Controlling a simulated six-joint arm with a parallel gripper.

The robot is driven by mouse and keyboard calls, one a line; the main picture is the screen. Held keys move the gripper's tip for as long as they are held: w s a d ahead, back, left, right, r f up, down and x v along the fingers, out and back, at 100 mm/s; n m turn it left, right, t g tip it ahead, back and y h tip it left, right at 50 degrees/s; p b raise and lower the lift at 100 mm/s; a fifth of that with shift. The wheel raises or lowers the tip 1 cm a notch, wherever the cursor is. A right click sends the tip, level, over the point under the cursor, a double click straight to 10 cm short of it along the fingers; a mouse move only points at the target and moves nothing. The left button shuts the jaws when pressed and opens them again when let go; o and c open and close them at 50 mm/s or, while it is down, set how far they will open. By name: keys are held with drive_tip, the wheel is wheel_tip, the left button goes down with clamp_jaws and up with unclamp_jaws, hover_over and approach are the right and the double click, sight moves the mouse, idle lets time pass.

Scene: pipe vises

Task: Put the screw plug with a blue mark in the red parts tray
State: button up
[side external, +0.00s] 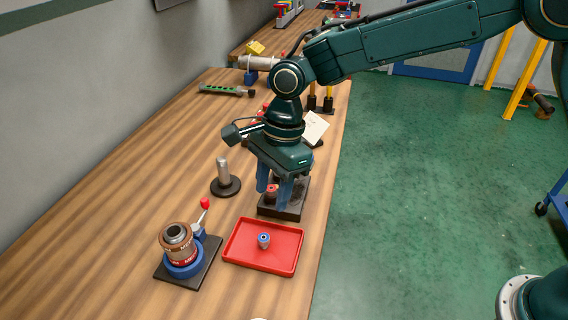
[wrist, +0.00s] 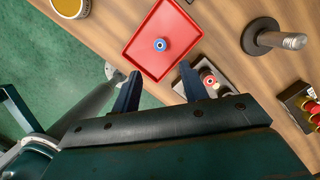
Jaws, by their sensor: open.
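The screw plug with a blue mark (side external: 264,240) stands in the red parts tray (side external: 235,255), near its middle. In the wrist view the plug (wrist: 160,44) shows its blue ring from above, with the tray's red floor (wrist: 150,60) around it. My gripper (side external: 273,192) is open over a black block (side external: 285,213) behind the tray, apart from the blue-marked plug. A red-marked plug (side external: 271,188) shows at the block, between or close behind the fingers; I cannot tell which. In the wrist view my gripper (wrist: 160,84) has its fingers spread, with nothing held between them.
A blue vise with a brown pipe fitting (side external: 176,240) and a red-knobbed lever stands left of the tray. A metal post on a round black base (side external: 224,178) stands behind it. A green tool (side external: 225,89) lies farther back. Bare wood lies at the left.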

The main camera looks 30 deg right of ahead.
drive_tip(key=shift+d+r, duration=0.15)
drive_tip(key=shift+r, duration=0.55)
drive_tip(key=s+d+r+n+t, duration=0.2)
drive_tip(key=s+d+r+n, duration=0.2)
drive_tip(key=d+r, duration=0.3)
drive_tip(key=s+d+r+n+t, duration=0.1)
drive_tip(key=s+d+r+n, duration=0.35)
drive_tip(key=d, duration=0.55)
drive_tip(key=s+d+n+t+h, duration=0.2)
drive_tip(key=s+d+n, duration=0.6)
drive_tip(key=s, duration=0.8)
drive_tip(key=d+t, duration=0.1)
drive_tip(key=d, duration=0.2)
drive_tip(key=shift+s, duration=0.15)
